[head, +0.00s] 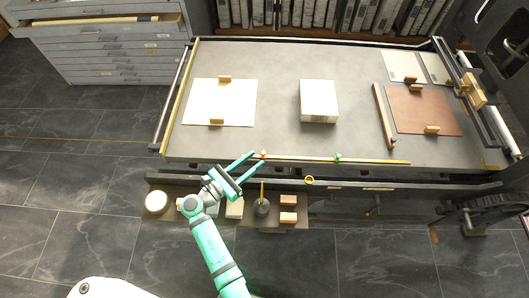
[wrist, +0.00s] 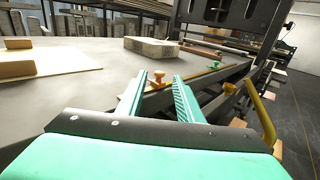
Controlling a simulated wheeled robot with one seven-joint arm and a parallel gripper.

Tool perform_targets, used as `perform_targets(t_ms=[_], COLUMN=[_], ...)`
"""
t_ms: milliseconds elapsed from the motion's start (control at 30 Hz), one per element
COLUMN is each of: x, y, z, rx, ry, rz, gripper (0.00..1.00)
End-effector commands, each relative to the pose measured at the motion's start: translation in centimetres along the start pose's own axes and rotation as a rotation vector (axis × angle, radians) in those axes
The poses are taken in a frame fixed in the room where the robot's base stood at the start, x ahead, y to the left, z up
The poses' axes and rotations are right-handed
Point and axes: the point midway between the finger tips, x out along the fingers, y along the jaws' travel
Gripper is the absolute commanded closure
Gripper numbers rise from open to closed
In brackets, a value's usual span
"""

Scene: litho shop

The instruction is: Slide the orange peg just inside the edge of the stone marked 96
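The orange peg (head: 263,153) sits on the strip (head: 375,161) along the bed's near edge, at its left end. It also shows in the wrist view (wrist: 157,77), standing upright just beyond and between my fingertips. My gripper (head: 257,159) is open and empty, its fingers pointing at the peg; I cannot tell whether they touch it. In the wrist view both fingers (wrist: 159,86) are clearly apart. A pale stone block (head: 318,90) lies on the bed, to the right of and behind the peg. No 96 is readable on it or the strip.
A green peg (head: 338,157) sits further right on the strip. A white sheet (head: 240,103) with wooden blocks lies left, a brown sheet (head: 420,113) right. A yellow ring (head: 309,180) juts out before the edge. A lower shelf (head: 233,223) holds blocks and a pot.

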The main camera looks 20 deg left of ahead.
Motion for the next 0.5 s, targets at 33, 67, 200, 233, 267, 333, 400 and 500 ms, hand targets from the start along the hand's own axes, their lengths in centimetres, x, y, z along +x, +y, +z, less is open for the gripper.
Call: perform_targets(t_ms=[33, 67, 200, 233, 267, 333, 400, 500], x=[1.0, 1.5, 3.6, 4.0, 4.3, 4.9, 5.4, 5.7], y=[0.0, 0.0, 0.0, 0.0, 0.0, 0.0, 0.0, 0.0], z=[0.0, 0.1, 0.0, 0.0, 0.0, 0.0, 0.0, 0.0], rx=[0.000, 0.001, 0.000, -0.001, -0.001, -0.001, -0.001, 0.000], ry=[0.000, -0.001, 0.000, 0.000, 0.000, 0.000, 0.000, 0.000], rz=[-0.002, -0.002, -0.001, 0.000, -0.001, 0.000, 0.000, 0.000], gripper=[0.67, 0.67, 0.67, 0.67, 0.67, 0.67, 0.67, 0.67])
